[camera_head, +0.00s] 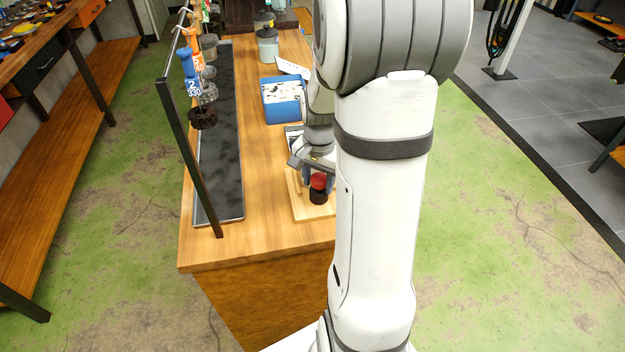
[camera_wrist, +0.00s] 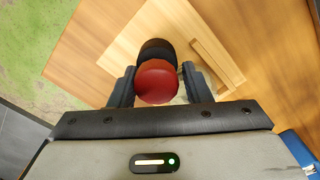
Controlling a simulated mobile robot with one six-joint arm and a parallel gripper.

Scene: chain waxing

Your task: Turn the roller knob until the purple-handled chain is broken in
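The roller knob is a red cap (camera_wrist: 157,82) on a dark round base (camera_wrist: 157,50), on a light wooden board. In the head view the red knob (camera_head: 318,181) shows at the board's near end. My gripper (camera_wrist: 158,70) is above the knob, one finger on each side, with narrow gaps apparent beside the red cap. My gripper (camera_head: 314,172) is partly hidden by my arm in the head view. Coiled chains hang from the rack at left. Their visible handles are blue (camera_head: 190,72) and orange (camera_head: 193,40); I cannot make out a purple handle.
A black rack (camera_head: 191,160) stands over a dark tray (camera_head: 218,185) on the wooden counter (camera_head: 262,225). A blue box (camera_head: 282,100) and a jar (camera_head: 268,47) stand behind the board (camera_head: 312,207). A raised wooden bar (camera_wrist: 217,67) lies beside the knob. The counter's near left is clear.

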